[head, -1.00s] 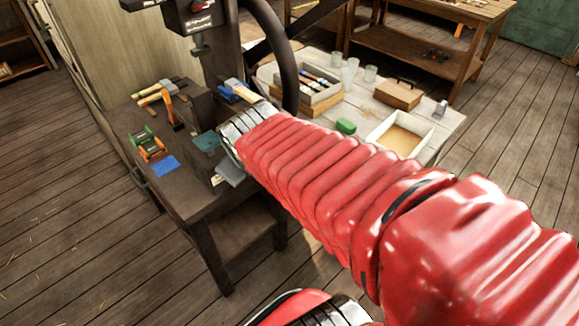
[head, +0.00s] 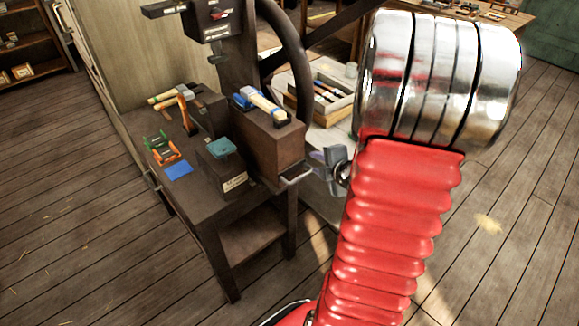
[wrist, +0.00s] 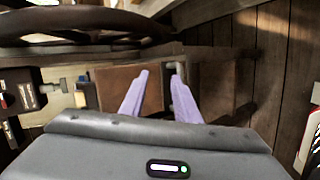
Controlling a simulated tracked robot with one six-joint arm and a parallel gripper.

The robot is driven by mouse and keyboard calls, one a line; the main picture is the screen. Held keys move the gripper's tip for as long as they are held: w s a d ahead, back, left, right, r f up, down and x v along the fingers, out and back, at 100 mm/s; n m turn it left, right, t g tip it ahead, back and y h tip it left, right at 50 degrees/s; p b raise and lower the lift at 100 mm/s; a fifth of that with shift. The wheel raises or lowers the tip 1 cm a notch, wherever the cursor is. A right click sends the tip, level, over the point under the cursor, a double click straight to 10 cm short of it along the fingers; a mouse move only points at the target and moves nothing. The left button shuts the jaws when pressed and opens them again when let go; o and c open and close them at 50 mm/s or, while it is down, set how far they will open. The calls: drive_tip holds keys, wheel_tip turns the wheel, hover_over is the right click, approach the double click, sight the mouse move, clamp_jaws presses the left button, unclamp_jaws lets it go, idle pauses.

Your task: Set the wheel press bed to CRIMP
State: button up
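The wheel press (head: 236,70) stands at the upper middle of the head view, with a dark curved handwheel (head: 298,75) on its right side. The wheel's dark rim (wrist: 75,22) crosses the top left of the wrist view. A dark brown block (head: 270,150) at the press has a pale metal handle (head: 297,176) on its front. My gripper (wrist: 161,76) has two lavender fingers, apart, with nothing visibly held. In the head view its fingers (head: 333,166) are just right of the handle; whether they touch it cannot be told. I cannot read any CRIMP mark.
A dark bench (head: 205,205) carries a labelled block with a teal top (head: 222,150), a blue pad (head: 178,170), a green and orange item (head: 163,148) and hammers (head: 172,95). A pale table with a tool tray (head: 330,98) stands behind. Floor at left is open.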

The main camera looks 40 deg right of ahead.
sight(301, 175)
drive_tip(key=s+a+f+n+t+y, duration=0.2)
drive_tip(key=s+f+n+t+y, duration=0.1)
drive_tip(key=s, duration=0.5)
wheel_tip(301, 175, down, 2)
drive_tip(key=shift+s+f+n+t+y, duration=0.2)
drive_tip(key=shift+s+n+t+y, duration=0.2)
drive_tip(key=shift+n+t, duration=0.3)
drive_tip(key=shift+w, duration=0.2)
drive_tip(key=shift+x, duration=6.8)
drive_tip(key=shift+d, duration=0.15)
drive_tip(key=shift+c, duration=0.6)
clamp_jaws()
